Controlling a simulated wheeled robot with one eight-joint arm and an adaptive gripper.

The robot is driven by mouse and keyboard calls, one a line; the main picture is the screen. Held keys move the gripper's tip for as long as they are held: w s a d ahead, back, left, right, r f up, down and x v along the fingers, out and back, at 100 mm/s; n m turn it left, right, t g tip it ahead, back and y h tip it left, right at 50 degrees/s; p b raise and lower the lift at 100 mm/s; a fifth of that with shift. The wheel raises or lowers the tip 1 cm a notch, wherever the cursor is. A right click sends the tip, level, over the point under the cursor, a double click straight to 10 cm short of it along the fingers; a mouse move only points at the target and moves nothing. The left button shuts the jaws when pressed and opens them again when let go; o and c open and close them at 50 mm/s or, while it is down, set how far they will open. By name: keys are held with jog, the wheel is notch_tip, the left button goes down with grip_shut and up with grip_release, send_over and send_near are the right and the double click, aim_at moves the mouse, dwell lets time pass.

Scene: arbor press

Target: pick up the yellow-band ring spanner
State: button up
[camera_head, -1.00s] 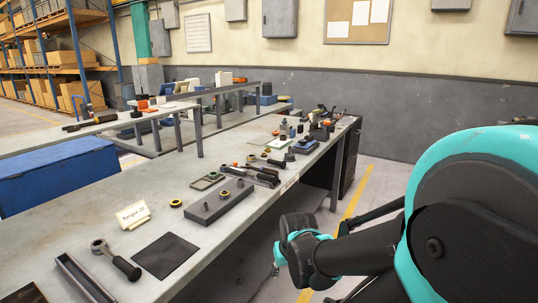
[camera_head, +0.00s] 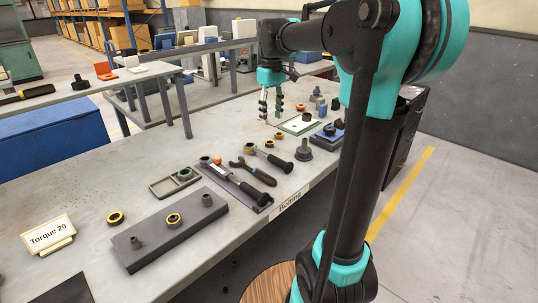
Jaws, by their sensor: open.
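A ring spanner with a dark handle (camera_head: 279,162) lies on the workbench right of centre. Its ring end (camera_head: 250,149) looks yellowish and points left; I cannot make out a band for certain. A second dark-handled tool (camera_head: 250,193) lies in a narrow tray nearer me, with an orange piece by its far end. My gripper (camera_head: 271,110) hangs above the bench, fingers downward and apart, empty. In the picture it is above and beyond the spanner, touching nothing that I can see.
A grey block with pegs (camera_head: 168,232), a small tray (camera_head: 174,183), a dark stepped part (camera_head: 303,149) and a green-and-white board (camera_head: 299,124) stand nearby.

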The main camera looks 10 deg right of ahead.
send_over(271, 155)
notch_tip(271, 155, down, 11)
jog(key=shift+d+r, duration=0.1)
jog(key=shift+d, duration=0.05)
jog(key=shift+w+f, duration=0.1)
jog(key=shift+f, duration=3)
grip_shut()
